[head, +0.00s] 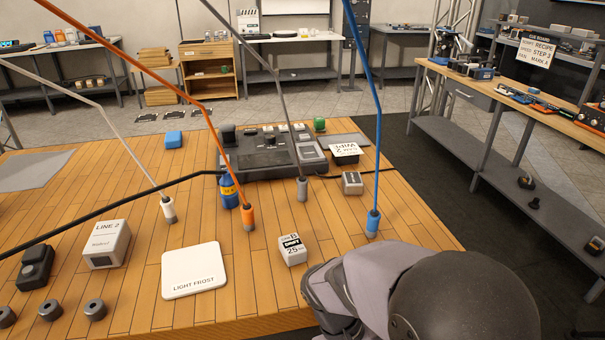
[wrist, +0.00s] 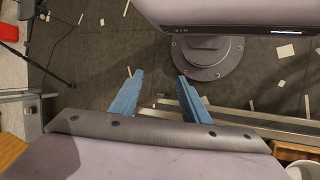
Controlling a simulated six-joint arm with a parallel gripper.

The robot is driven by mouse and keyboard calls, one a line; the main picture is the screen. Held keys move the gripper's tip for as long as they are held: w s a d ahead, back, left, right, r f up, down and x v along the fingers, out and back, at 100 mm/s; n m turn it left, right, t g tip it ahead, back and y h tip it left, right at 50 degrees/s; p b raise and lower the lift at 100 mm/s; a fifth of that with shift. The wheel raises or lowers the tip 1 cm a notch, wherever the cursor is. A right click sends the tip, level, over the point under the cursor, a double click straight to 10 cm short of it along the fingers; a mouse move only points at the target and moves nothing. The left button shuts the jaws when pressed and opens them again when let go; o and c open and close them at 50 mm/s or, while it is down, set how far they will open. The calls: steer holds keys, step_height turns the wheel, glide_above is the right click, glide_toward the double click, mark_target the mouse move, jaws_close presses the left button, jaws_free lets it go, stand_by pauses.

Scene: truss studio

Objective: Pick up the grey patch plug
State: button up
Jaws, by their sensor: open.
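The grey patch plug (head: 302,188) stands on the wooden table (head: 190,265) in the head view, with its grey cable rising up and to the left. A white plug (head: 168,208), an orange plug (head: 248,216) and a blue plug (head: 373,223) stand in the same row, each on its own cable. My gripper (wrist: 160,90) shows two blue fingers in the wrist view, open and empty above dark floor. My arm fills the lower right of the head view and hides its own fingers there. The grey plug is not in the wrist view.
A dark control console (head: 270,150) stands behind the plugs. A small white box (head: 292,249) sits in front of the grey plug. A black cable (head: 100,213) crosses the table at left. A white card (head: 194,270) lies in front.

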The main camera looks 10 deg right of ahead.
steer(key=d+r+g+h+p, duration=0.1)
steer(key=d+r+h+p, duration=0.3)
steer(key=r, duration=0.5)
steer(key=w+d+r+n+t+h+p, duration=0.2)
steer(key=w+d+r+n+h+p, duration=0.25)
steer(key=w+r+p, duration=0.4)
step_height(320, 180, up, 8)
steer(key=n+t+b, duration=0.8)
steer(key=n+t, duration=0.8)
steer(key=n, duration=0.8)
glide_above(306, 180)
steer(key=shift+w+d+r, duration=0.15)
steer(key=shift+w+d, duration=0.05)
steer(key=shift+w, duration=0.1)
steer(key=shift+w+a+r+n+t+y, duration=0.15)
steer(key=shift+w+a+n+t+y, duration=0.1)
steer(key=shift+a+n+t, duration=0.15)
steer(key=shift+d+f+p, duration=0.15)
steer(key=shift+f+p, duration=0.45)
steer(key=shift+f, duration=2.6)
steer(key=shift+w+d+f+p, duration=0.2)
steer(key=shift+d+p, duration=0.05)
steer(key=shift+p, duration=0.05)
steer(key=shift+p+x, duration=0.35)
steer(key=shift+x, duration=0.8)
